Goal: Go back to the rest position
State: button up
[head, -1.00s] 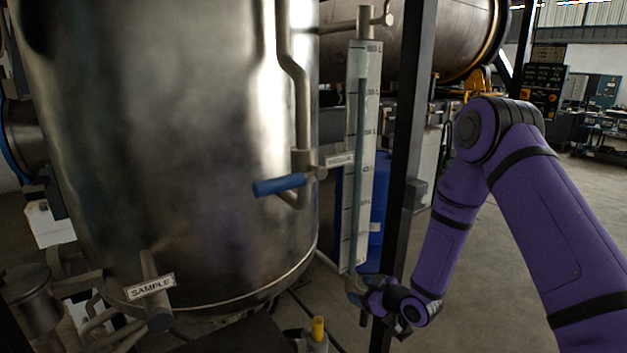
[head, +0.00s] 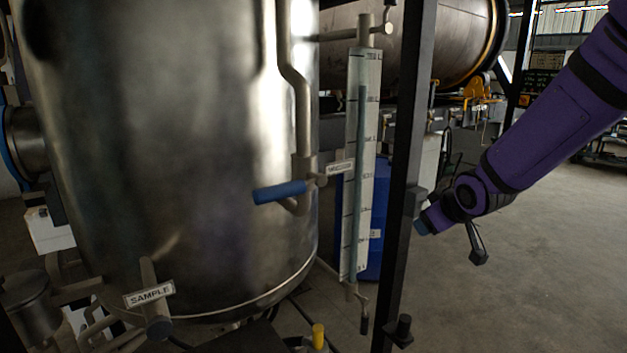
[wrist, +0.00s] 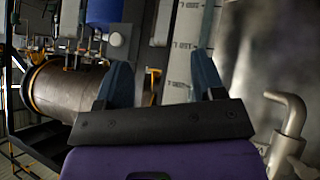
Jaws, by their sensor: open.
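My purple arm reaches in from the upper right in the head view. My gripper (head: 424,224) is beside the black upright post, on its right, with a blue fingertip showing. In the wrist view my gripper (wrist: 162,80) has its two blue fingers spread wide, with nothing held between them. The tall sight gauge (head: 363,150) with a marked scale stands left of the post, apart from my gripper. A small valve with a dark handle (head: 364,318) hangs at the gauge's lower end.
The black post (head: 402,170) stands close to my gripper. A large steel tank (head: 170,150) fills the left, with a blue-handled valve (head: 280,192) and a SAMPLE tag (head: 149,294). A blue drum (head: 378,235) is behind the gauge. Open floor (head: 540,270) lies to the right.

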jog(key=s+d+r+m+g, duration=0.1)
jog(key=s+r, duration=0.3)
jog(key=s, duration=0.6)
jog(key=s+d+r+m+g, duration=0.1)
jog(key=s+d+r+m, duration=0.1)
jog(key=s, duration=0.8)
jog(key=s+d+r+m+g+h, duration=0.1)
jog(key=s+r+m+g, duration=0.1)
jog(key=s+r, duration=0.4)
jog(key=s+m, duration=0.1)
jog(key=s, duration=0.3)
jog(key=shift+s+d, duration=0.15)
jog(key=shift+s, duration=0.1)
